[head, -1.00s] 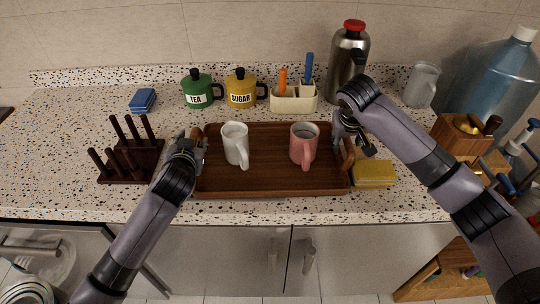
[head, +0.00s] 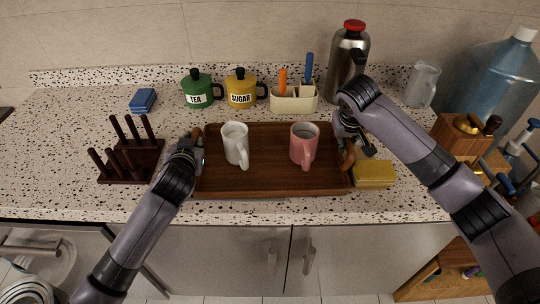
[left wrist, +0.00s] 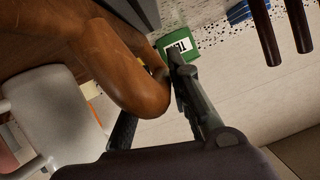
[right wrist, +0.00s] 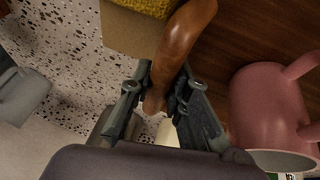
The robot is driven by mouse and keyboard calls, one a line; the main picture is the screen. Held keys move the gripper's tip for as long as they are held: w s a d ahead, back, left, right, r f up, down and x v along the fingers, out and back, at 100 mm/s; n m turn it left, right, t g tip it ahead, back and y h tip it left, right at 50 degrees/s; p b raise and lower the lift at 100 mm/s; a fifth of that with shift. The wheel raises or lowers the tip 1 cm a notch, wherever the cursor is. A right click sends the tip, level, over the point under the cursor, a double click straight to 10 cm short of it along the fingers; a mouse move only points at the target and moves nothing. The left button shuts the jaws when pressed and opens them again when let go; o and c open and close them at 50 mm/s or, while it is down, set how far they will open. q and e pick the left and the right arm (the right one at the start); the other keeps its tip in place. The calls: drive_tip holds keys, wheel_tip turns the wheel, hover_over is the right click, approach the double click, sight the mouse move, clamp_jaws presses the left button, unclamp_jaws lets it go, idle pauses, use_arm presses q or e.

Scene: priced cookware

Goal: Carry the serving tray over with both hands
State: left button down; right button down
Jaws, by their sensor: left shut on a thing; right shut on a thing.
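The dark wooden serving tray (head: 265,178) lies on the speckled counter, with a curved brown handle at each end. A white mug (head: 235,144) stands on its left half and a pink mug (head: 304,146) on its right half, both upright. My left gripper (head: 197,150) is shut on the left handle, which shows large in the left wrist view (left wrist: 125,75). My right gripper (head: 344,135) is shut on the right handle, seen between its fingers in the right wrist view (right wrist: 172,55). The fingers partly hide both handles.
A dark peg rack (head: 130,160) stands left of the tray. A yellow sponge (head: 374,174) lies close to its right end. Green (head: 198,90) and yellow (head: 241,89) canisters, a utensil holder (head: 293,98) and a steel flask (head: 347,65) stand behind.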

idle(0.4)
